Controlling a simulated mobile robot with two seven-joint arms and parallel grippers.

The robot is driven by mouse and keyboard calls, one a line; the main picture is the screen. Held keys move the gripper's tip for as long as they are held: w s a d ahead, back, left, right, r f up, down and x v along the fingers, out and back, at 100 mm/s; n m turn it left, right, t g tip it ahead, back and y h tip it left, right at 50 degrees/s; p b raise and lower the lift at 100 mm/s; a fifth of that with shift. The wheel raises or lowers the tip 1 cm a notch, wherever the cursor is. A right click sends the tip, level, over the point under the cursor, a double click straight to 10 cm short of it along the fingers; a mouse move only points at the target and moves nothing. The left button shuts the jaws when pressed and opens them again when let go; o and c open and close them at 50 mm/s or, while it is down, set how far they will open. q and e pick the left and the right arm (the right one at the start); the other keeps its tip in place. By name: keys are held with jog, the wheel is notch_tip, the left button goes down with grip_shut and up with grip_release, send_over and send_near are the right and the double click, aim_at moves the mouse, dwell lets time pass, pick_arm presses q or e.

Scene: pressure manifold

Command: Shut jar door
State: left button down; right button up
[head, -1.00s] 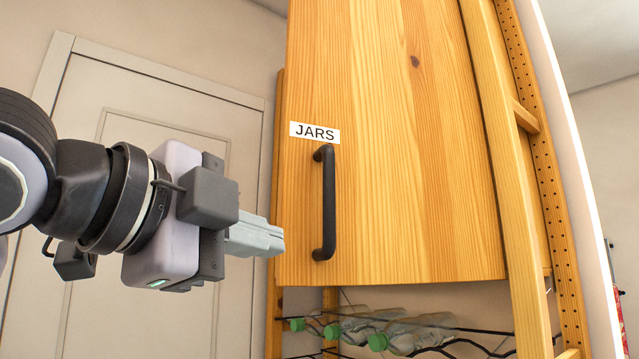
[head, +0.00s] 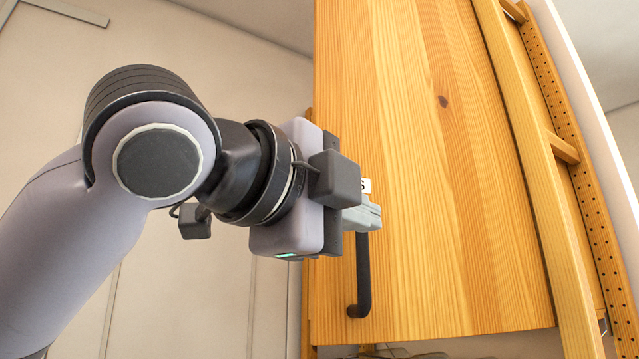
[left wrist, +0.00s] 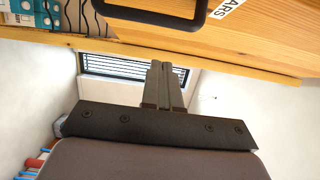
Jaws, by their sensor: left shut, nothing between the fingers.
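The jar door (head: 450,200) is a tall pine panel with a black bar handle (head: 362,285) near its left edge. Its white label (head: 365,186) is mostly hidden behind my left gripper in the head view, but "ARS" shows in the left wrist view (left wrist: 228,6). My left gripper (head: 372,217) is shut and empty. In the head view its fingertips overlap the upper handle; I cannot tell whether they touch. In the left wrist view the shut fingers (left wrist: 164,84) lie below the door's edge and handle (left wrist: 160,18). How far the door stands open is unclear. My right gripper is out of view.
A wooden frame with a perforated upright (head: 580,170) stands right of the door. Partly hidden bottles (head: 430,355) show below it. In the left wrist view, teal-and-white boxes (left wrist: 30,10) show at the upper left, and a barred window (left wrist: 110,68) lies beyond the fingers.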

pick_arm(q)
jog(key=shift+w+a+p, duration=0.1)
jog(key=shift+w+p, duration=0.4)
jog(key=shift+w, duration=1.8)
jog(key=shift+a, duration=0.15)
